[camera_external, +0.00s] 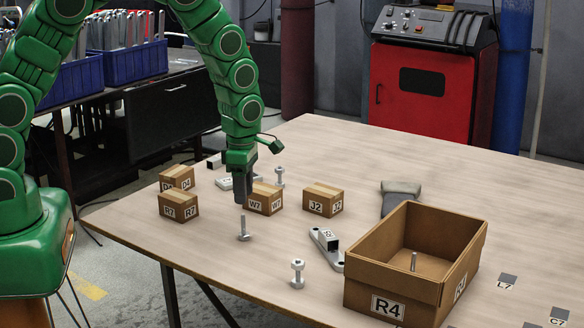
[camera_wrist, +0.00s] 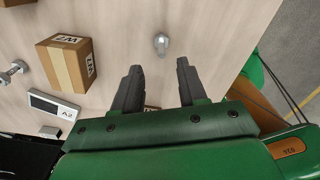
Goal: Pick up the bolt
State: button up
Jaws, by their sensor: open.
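Several metal bolts are in view. One bolt (camera_external: 243,228) stands upright, head down, on the table just below my gripper (camera_external: 240,197). In the wrist view this bolt (camera_wrist: 161,44) lies just ahead of the gap between my fingertips (camera_wrist: 159,68). My gripper points down, open and empty, above the table. Another bolt (camera_external: 297,273) stands near the front edge, and a third (camera_external: 280,178) stands behind the W7 box. One more bolt (camera_external: 413,261) shows its shank inside the R4 cardboard box (camera_external: 400,282); its lower end is hidden.
The W7 box (camera_external: 266,198) stands close behind my gripper, with the J2 box (camera_external: 323,200) to its right. The R7 box (camera_external: 178,207) stands left. The front table around the nearest bolt is clear.

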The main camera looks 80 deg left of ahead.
aim_at(243, 215)
jog(key=shift+s+f, duration=0.15)
jog(key=shift+f, duration=1.8)
jog(key=shift+s+f, duration=0.1)
jog(key=shift+f, duration=1.85)
grip_shut()
